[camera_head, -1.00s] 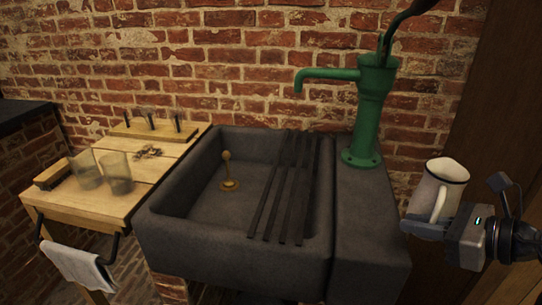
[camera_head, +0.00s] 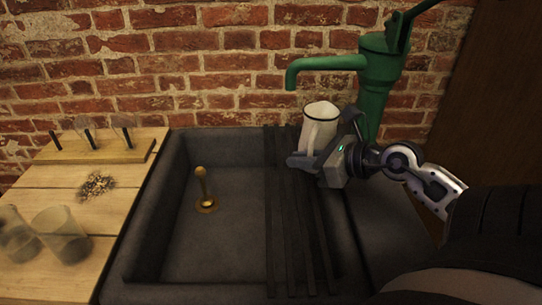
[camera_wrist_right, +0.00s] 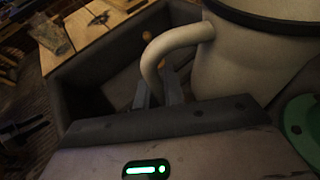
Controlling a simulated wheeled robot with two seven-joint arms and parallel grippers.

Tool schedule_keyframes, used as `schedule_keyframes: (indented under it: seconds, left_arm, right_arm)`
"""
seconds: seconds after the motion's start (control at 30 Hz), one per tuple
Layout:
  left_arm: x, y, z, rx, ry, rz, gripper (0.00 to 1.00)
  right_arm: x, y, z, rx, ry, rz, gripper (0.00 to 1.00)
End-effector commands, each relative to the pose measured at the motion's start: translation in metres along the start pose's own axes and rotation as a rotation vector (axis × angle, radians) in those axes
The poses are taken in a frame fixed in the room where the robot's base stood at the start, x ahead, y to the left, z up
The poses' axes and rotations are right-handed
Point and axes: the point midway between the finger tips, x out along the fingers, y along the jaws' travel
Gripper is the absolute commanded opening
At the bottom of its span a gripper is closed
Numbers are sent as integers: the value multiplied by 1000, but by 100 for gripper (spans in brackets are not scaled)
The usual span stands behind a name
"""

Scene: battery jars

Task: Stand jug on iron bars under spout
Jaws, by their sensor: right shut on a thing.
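The jug (camera_head: 319,118) is white enamel with a dark rim and a side handle. My right gripper (camera_head: 312,158) is shut on it and holds it upright above the right part of the sink, over or near the iron bars. The jug and its handle fill the upper right of the right wrist view (camera_wrist_right: 250,55). The dark iron bars (camera_head: 292,245) lie front to back across the sink's right side. The green pump's spout (camera_head: 290,78) is above and slightly left of the jug. The gap between jug and bars is hard to judge. My left gripper is out of view.
The dark stone sink (camera_head: 150,225) has a brass plug (camera_head: 204,190) standing in it. A wooden table (camera_head: 60,190) at left carries glass jars (camera_head: 62,235), a rack (camera_head: 90,150) and small metal pieces (camera_head: 96,186). The green pump body (camera_head: 375,90) stands behind my right wrist.

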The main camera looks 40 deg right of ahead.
Motion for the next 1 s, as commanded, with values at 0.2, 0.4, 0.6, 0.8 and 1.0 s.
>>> schedule_keyframes:
  seconds: [0.2, 0.4, 0.6, 0.8, 1.0]
  left_arm:
    - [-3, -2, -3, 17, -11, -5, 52]
    - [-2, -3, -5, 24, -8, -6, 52]
    - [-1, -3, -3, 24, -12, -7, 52]
    - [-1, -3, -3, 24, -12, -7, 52]
    - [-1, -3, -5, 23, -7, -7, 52]
  right_arm:
    - [47, -1, 25, -5, -8, -3, 0]
    - [67, -1, 30, -3, -4, -3, 0]
    - [76, -1, 10, 1, 1, -2, 0]
    - [82, 0, -3, -1, -2, -2, 0]
    - [82, 0, -3, -2, -3, -2, 0]
